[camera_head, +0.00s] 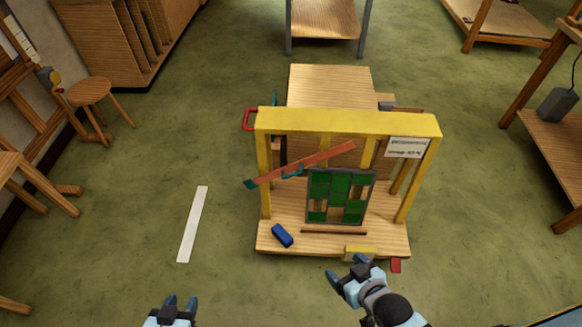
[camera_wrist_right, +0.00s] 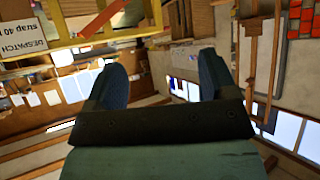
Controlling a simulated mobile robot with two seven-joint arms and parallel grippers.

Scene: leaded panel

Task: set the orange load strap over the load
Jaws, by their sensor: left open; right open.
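The orange load strap (camera_head: 310,163) lies slanted across the front of the yellow frame (camera_head: 345,121), its lower left end teal and its right end higher. It also shows upside down in the right wrist view (camera_wrist_right: 103,19). The load appears to be the green leaded panel (camera_head: 338,190), standing inside the frame just below the strap. My right gripper (camera_head: 340,276) is open and empty, in front of the base's near edge, apart from strap and panel. My left gripper (camera_head: 180,302) is open and empty at the bottom edge, left of the stand.
A blue block (camera_head: 282,235) and a yellow block (camera_head: 361,252) are on the wooden base (camera_head: 270,243). A red piece (camera_head: 396,265) is at its front edge. A white strip (camera_head: 192,224) lies on the floor. A stool (camera_head: 89,92) stands left.

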